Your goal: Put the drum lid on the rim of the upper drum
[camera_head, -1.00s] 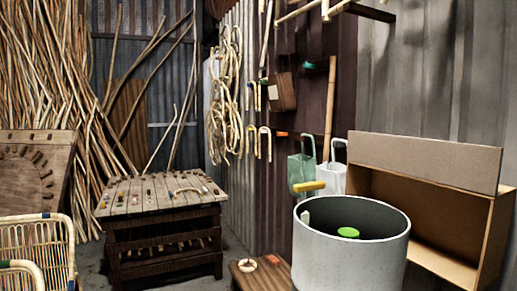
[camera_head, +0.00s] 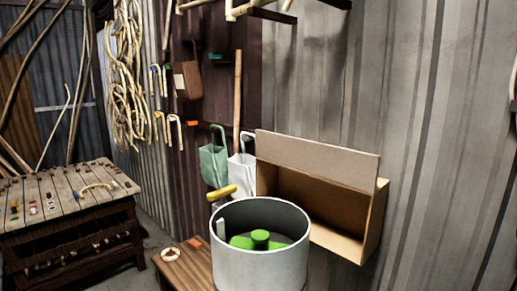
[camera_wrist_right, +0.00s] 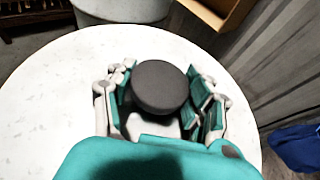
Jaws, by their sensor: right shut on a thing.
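The drum (camera_head: 262,268) is a pale grey open cylinder at the bottom middle of the head view. Its rim is bare, and a green piece with a round knob (camera_head: 260,238) shows inside it. Its lower part is cut off by the frame. In the right wrist view, my right gripper (camera_wrist_right: 165,92) is shut on the dark round knob (camera_wrist_right: 160,85) of the drum lid (camera_wrist_right: 50,100). The lid is a large, pale speckled disc under the gripper. A grey rounded body (camera_wrist_right: 120,8), apparently a drum, shows past the lid's far edge. My left gripper is not in view.
An open cardboard box (camera_head: 330,222) stands right behind the drum. Green (camera_head: 213,165) and white (camera_head: 241,172) watering cans and a yellow handle (camera_head: 222,192) are behind it. A low wooden stool (camera_head: 185,270) and a workbench (camera_head: 60,205) stand left. A blue item (camera_wrist_right: 298,148) lies right of the lid.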

